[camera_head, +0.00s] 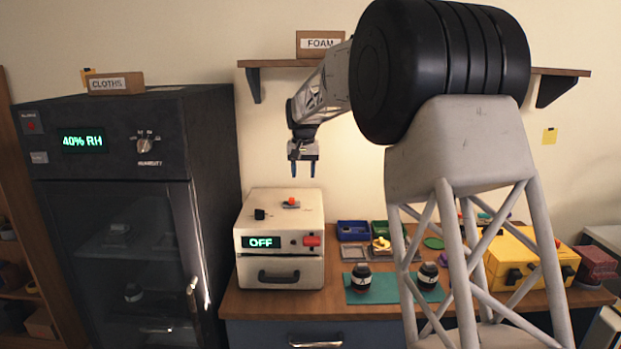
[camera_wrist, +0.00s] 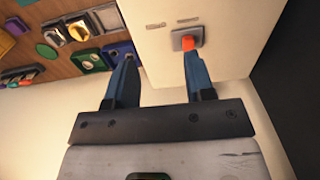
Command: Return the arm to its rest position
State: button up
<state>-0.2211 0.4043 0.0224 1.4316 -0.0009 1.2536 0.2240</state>
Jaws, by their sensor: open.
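My gripper (camera_head: 303,169) hangs above the white box (camera_head: 281,215) on the bench, with its two blue fingers pointing down. The fingers are apart with nothing between them, and they also show in the wrist view (camera_wrist: 160,75). In the wrist view the white box's top lies beyond the fingers, with an orange button (camera_wrist: 188,43) close beside the right fingertip in the picture. Whether they touch cannot be told for sure, but the head view shows a clear gap above the box. My arm reaches from the upper right.
A dark cabinet (camera_head: 113,240) reading 40% RH stands left. The box's display (camera_head: 261,242) reads OFF. A wall shelf (camera_head: 560,72) runs behind my arm. Two dark lens-like items (camera_head: 361,278) stand on a green mat (camera_head: 384,290). A yellow case (camera_head: 520,260) and small trays (camera_head: 353,230) are on the bench.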

jog(key=s+d+r, duration=0.2)
jog(key=s+d, duration=0.3)
jog(key=s, duration=0.5)
jog(key=s+d+r+t, duration=0.1)
jog(key=s+d, duration=0.3)
jog(key=s, duration=0.6)
jog(key=s+d+r, duration=0.2)
jog(key=s+d, duration=0.3)
jog(key=s, duration=0.5)
jog(key=s+d+f, duration=0.2)
jog(key=s+f, duration=0.2)
jog(key=s, duration=0.6)
jog(key=s+d+f, duration=0.2)
jog(key=s+f, duration=0.2)
jog(key=s, duration=0.7)
jog(key=s+d+f+t, duration=0.1)
jog(key=s+d+f, duration=0.2)
jog(key=s, duration=0.7)
jog(key=shift+s+f, duration=0.35)
jog(key=shift+f, duration=0.45)
jog(key=shift+w, duration=0.1)
jog(key=shift+c, duration=0.3)
